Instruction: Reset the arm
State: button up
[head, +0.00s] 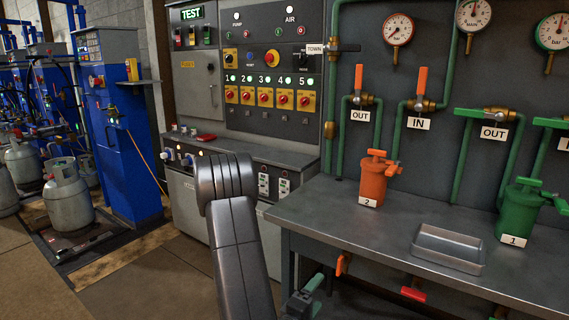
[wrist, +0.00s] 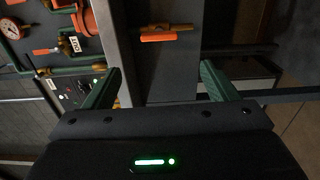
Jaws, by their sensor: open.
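My arm (head: 236,225) rises in front of the grey cabinet in the head view, bent at the top with its link running down out of the frame. My gripper (wrist: 160,78) is open in the wrist view, its two dark green fingers wide apart. Nothing shows between the fingertips. An orange lever on a brass valve (wrist: 165,34) lies ahead of the fingers, apart from them. In the head view, a dark green part at the bottom edge, left of the bench, may belong to my gripper; most of it is cut off.
A metal bench (head: 330,205) at the right bears an orange filter pot (head: 373,182), a shallow tray (head: 448,250) and a green pot (head: 522,212). Orange (head: 343,263) and red (head: 413,294) levers sit below its edge. A control cabinet (head: 272,70) stands behind; blue scales (head: 118,120) with gas cylinders (head: 68,200) stand left.

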aim_at(338, 267)
jog(key=x, duration=1.4)
jog(key=shift+d, duration=0.1)
jog(key=shift+m+b, duration=0.35)
jog(key=shift+m, duration=0.05)
jog(key=m+b, duration=0.1)
jog(key=m, duration=0.7)
jog(key=shift+s+r+b, duration=0.1)
jog(key=shift+r+b, duration=0.05)
jog(key=shift+b, duration=0.25)
jog(key=m, duration=0.4)
jog(key=shift+r+m, duration=0.1)
jog(key=shift+m, duration=0.3)
jog(key=shift+s+d+m, duration=0.1)
jog(key=shift+m, duration=2.1)
